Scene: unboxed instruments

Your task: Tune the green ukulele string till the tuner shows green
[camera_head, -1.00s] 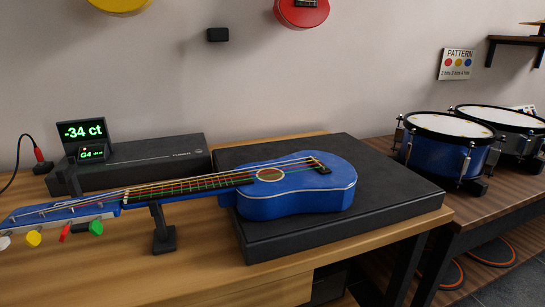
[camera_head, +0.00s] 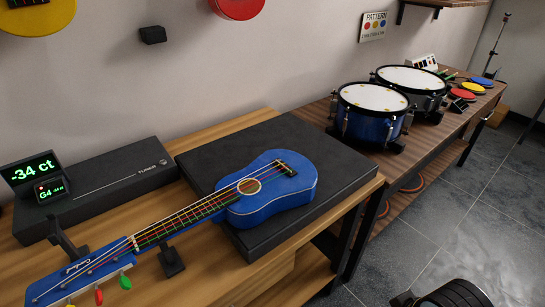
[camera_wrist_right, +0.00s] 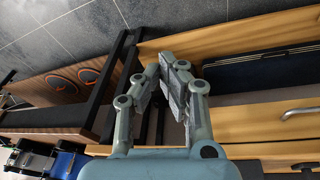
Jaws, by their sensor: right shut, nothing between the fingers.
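The blue ukulele (camera_head: 265,208) lies on a black slab in the head view, its neck running to the lower left. A green string shows along the neck. The green tuning peg (camera_head: 125,282) and red tuning peg (camera_head: 98,297) stick out from the headstock at the bottom edge, where the rest is cut off. The tuner display (camera_head: 32,169) reads -34 ct in green digits, with G4 on a smaller screen. My right gripper (camera_wrist_right: 168,76) is shut and empty in the right wrist view, away from the ukulele. My left gripper is not in view.
The black slab (camera_head: 345,172) and tuner box (camera_head: 100,185) sit on the wooden bench. A neck stand (camera_head: 171,262) props the ukulele. Drawers with a handle (camera_wrist_right: 300,111) show in the wrist view.

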